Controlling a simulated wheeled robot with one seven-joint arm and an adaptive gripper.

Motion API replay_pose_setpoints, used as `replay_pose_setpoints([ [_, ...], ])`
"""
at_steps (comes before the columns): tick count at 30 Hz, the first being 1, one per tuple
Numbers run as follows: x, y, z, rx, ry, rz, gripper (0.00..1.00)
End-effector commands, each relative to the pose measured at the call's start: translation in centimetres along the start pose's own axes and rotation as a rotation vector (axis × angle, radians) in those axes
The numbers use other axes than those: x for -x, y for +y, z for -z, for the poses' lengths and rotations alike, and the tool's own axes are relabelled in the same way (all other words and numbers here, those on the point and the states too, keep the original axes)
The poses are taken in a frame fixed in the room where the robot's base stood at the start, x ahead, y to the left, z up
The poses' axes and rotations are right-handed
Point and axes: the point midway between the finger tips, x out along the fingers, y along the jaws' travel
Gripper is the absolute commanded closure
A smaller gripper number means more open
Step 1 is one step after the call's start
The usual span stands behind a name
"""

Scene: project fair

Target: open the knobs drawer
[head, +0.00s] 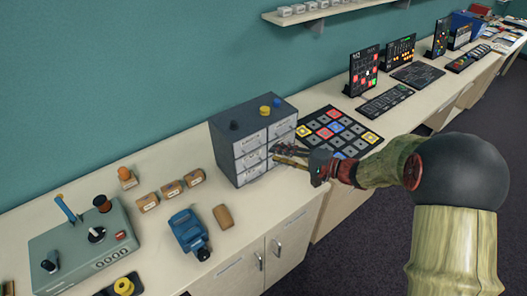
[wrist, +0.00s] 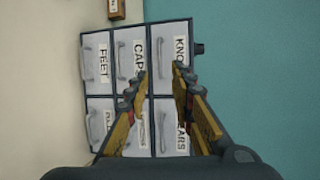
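The grey drawer cabinet (head: 226,146) stands on the counter against the teal wall, with its drawers looking shut. In the wrist view, turned sideways, the drawer labelled "KNO…" (wrist: 170,32) is at the top right, beside the "CAPS" drawer (wrist: 124,36). It appears to be the upper left drawer (head: 248,143) in the head view. Its label is partly covered by a finger. My gripper (head: 277,153) is in front of the cabinet. Its fingers are apart in the wrist view (wrist: 160,78), tips either side of the knobs drawer's handle area, with nothing visibly held. Contact cannot be told.
A yellow cap (head: 265,111) and other small pieces sit on the cabinet. A button board (head: 340,132) lies to its right. A blue device (head: 188,231), a tan block (head: 223,216) and small boxes lie to its left. A dark floor lies beyond the counter's front.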

Motion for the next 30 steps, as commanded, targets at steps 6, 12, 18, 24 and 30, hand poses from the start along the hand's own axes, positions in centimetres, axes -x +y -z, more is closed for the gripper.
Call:
replay_pose_setpoints([
  [6,-3.6,0.1,-0.1,-0.001,-0.004,-0.002,0.76],
  [12,-5.8,0.1,-0.1,-0.002,-0.003,-0.002,0.76],
  [18,-6.4,0.1,-0.1,-0.002,-0.001,-0.002,0.76],
  [24,-6.4,0.1,-0.1,-0.002,-0.001,-0.002,0.77],
  [30,-6.4,0.1,-0.1,-0.003,-0.001,-0.002,0.88],
])
